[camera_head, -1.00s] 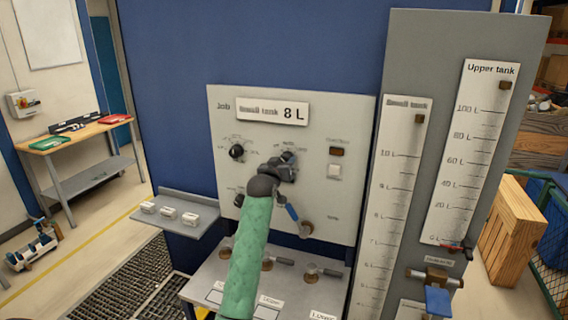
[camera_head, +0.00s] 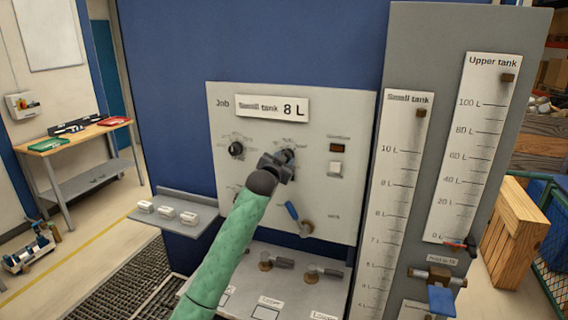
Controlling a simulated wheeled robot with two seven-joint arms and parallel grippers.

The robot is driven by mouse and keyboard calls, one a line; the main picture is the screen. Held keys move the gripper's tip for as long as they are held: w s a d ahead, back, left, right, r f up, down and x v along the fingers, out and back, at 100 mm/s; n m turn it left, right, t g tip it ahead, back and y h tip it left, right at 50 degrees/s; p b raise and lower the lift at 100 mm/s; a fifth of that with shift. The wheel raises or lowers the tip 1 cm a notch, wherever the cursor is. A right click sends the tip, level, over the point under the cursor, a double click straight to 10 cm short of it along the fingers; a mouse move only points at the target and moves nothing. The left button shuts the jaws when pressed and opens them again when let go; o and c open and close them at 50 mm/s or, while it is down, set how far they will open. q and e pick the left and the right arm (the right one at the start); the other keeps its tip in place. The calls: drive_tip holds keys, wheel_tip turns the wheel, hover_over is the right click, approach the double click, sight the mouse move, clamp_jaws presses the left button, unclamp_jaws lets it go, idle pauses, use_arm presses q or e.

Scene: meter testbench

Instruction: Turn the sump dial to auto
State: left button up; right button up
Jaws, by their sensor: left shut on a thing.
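The grey control panel (camera_head: 350,205) faces me, with a label reading "Small tank 8 L" at its top. A black dial (camera_head: 236,149) sits at its upper left. A second dial (camera_head: 289,155) sits to the right of it, its printed marks too blurred to read. My left gripper (camera_head: 284,163) is at this second dial and shut on it; the gripper hides much of the knob. My green-sleeved left arm covers the panel's lower left, where another dial is largely hidden. My right gripper is not in view.
A blue-handled valve (camera_head: 297,218) is low on the panel. Taps (camera_head: 322,273) stand on the bench below. A small shelf (camera_head: 185,227) with white blocks is at the left. Tank gauges (camera_head: 400,170) rise at the right.

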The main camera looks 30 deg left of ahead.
use_arm(q)
drive_tip(key=shift+m, duration=1)
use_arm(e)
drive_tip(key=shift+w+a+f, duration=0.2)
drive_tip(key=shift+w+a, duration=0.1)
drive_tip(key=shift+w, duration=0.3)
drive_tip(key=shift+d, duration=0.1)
use_arm(q)
drive_tip(key=o, duration=0.9)
drive_tip(key=shift+o, duration=0.4)
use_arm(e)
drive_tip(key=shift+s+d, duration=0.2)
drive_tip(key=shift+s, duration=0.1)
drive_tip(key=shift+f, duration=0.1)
